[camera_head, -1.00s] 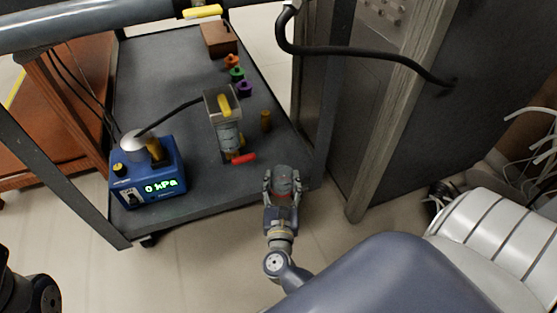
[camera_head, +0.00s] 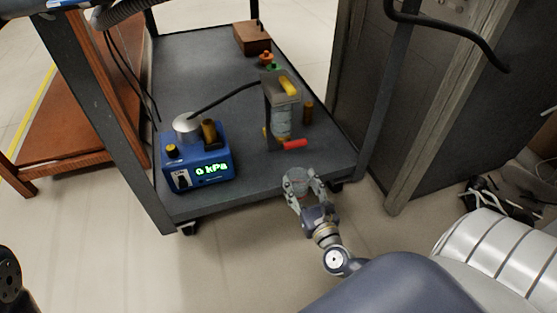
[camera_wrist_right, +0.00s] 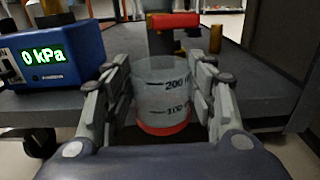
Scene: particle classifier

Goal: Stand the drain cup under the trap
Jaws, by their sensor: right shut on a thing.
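The drain cup (camera_wrist_right: 162,92) is clear with dark volume marks and a red base, seen upright in the right wrist view. My right gripper (camera_head: 303,188) is shut on it at the near edge of the cart's shelf; its fingers also flank the cup in the right wrist view (camera_wrist_right: 160,105). The trap (camera_head: 281,120) is a clear cylinder in a stand with a yellow top part and a red handle (camera_head: 295,144), beyond the cup on the shelf. The red handle also shows behind the cup in the right wrist view (camera_wrist_right: 174,20). My left gripper is not in view.
A blue pump box (camera_head: 198,165) reading 0 kPa stands on the shelf (camera_head: 210,80) left of the trap. A brass cylinder (camera_head: 308,111) is right of the trap. A cart post (camera_head: 382,90) rises at the right. Bare shelf lies between pump and trap.

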